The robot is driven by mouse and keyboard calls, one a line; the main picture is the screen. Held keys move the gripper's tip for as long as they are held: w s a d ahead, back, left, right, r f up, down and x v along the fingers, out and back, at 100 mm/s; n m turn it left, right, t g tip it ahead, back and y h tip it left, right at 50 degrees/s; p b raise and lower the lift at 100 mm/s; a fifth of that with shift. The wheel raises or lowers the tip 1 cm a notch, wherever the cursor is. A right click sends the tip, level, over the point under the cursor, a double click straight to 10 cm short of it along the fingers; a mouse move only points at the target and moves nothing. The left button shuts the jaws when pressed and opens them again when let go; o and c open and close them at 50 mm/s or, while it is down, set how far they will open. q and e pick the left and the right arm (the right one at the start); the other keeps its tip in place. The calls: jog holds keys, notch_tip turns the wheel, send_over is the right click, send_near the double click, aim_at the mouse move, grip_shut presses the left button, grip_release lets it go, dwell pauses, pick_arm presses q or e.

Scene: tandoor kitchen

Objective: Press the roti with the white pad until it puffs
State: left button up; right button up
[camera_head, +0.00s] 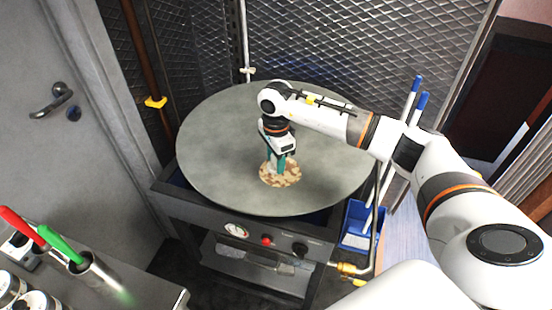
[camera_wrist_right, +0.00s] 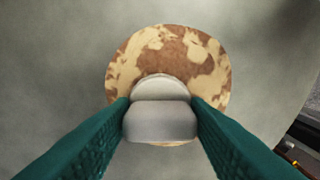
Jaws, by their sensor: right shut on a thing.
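The roti (camera_head: 289,177) is a round flatbread with brown patches, lying on the large round grey griddle (camera_head: 220,140). My right gripper (camera_head: 279,163) is over the roti, pointing down. It is shut on the white pad (camera_head: 272,166), which stands over the roti. In the right wrist view the two green fingers (camera_wrist_right: 160,115) hold the pad (camera_wrist_right: 160,122) from both sides. The pad covers the lower middle of the roti (camera_wrist_right: 130,62) in that view. I cannot tell how firmly it touches the bread. My left gripper is not in view.
The griddle sits on a dark stove with a gauge (camera_head: 236,230) and knobs. A steel counter (camera_head: 125,290) with a cup (camera_head: 95,275) of red and green handled tools is at the lower left. Mesh panels close off the back.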

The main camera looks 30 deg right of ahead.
jog(key=shift+s+f, duration=0.1)
jog(key=shift+f, duration=0.05)
dwell(0.3)
jog(key=shift+r+p, duration=0.7)
jog(key=shift+r, duration=0.4)
jog(key=shift+r+p, duration=1.25)
jog(key=shift+r, duration=1.25)
